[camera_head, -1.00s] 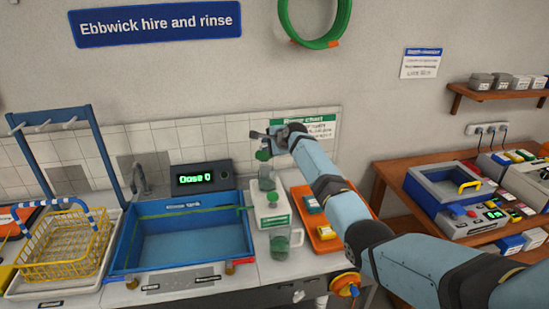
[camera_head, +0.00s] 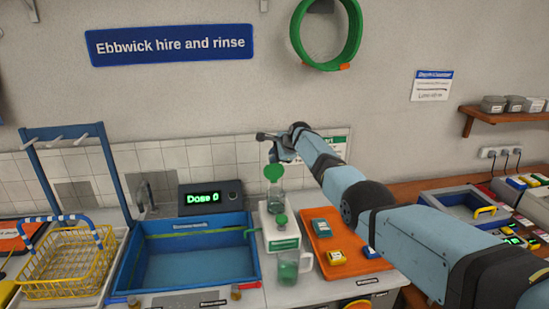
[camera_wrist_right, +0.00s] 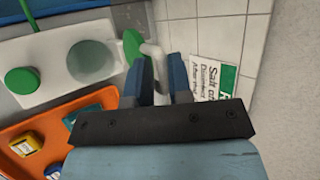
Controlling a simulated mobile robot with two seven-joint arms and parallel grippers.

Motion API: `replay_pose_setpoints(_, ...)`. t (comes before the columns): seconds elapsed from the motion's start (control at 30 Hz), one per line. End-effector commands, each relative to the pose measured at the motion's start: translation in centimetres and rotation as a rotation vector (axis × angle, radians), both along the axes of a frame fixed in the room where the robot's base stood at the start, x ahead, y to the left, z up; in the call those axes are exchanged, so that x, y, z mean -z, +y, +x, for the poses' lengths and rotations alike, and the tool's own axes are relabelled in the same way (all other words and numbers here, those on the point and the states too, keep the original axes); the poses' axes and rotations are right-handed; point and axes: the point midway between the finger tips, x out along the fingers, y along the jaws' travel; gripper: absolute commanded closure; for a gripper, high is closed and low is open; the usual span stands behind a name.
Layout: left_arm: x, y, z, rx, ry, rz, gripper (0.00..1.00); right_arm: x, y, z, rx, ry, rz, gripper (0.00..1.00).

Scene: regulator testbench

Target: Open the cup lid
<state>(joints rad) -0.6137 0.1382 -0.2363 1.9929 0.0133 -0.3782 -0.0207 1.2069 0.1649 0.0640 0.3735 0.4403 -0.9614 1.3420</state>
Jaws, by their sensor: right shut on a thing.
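The clear cup (camera_head: 277,186) stands upright on the white dispenser at the back of the counter, right of the sink. In the right wrist view I look down into its round mouth (camera_wrist_right: 92,61). The green cup lid (camera_head: 274,172) stands up at the cup's rim, and shows edge-on in the wrist view (camera_wrist_right: 132,46), clear of the mouth. My right gripper (camera_wrist_right: 160,84) is shut on the grey bent handle beside the lid. In the head view the right gripper (camera_head: 279,152) is just above the lid. My left gripper is out of view.
The white dispenser (camera_head: 282,243) has a green knob (camera_head: 281,219). A jug with green contents (camera_head: 288,268) stands in front. An orange tray (camera_head: 350,262) with small boxes lies right. The blue sink (camera_head: 190,255) is left. The wall is close behind my gripper.

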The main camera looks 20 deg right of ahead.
Motion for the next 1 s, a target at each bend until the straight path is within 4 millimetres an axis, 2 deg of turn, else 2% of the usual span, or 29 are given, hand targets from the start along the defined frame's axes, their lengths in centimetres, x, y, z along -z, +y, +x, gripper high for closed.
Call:
replay_pose_setpoints(0.03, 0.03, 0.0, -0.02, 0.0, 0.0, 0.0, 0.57, -0.11, -0.73, 0.0, 0.007, -0.004, -0.008, 1.0)
replay_pose_setpoints(0.27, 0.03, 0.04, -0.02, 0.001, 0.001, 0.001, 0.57, -0.07, -0.74, -0.03, 0.007, -0.004, -0.008, 1.0)
replay_pose_setpoints(0.3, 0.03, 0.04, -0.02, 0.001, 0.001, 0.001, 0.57, -0.06, -0.75, -0.03, 0.008, -0.003, -0.008, 0.74)
replay_pose_setpoints(0.37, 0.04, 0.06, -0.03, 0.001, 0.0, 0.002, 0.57, -0.04, -0.7, -0.04, 0.007, -0.002, -0.008, 0.64)
replay_pose_setpoints(0.8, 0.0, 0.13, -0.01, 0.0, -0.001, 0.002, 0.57, 0.04, -0.24, -0.06, 0.002, 0.001, -0.002, 0.64)
replay_pose_setpoints(1.0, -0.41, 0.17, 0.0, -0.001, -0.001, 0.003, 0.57, -0.63, -0.44, -0.49, 0.003, -0.001, -0.001, 0.64)
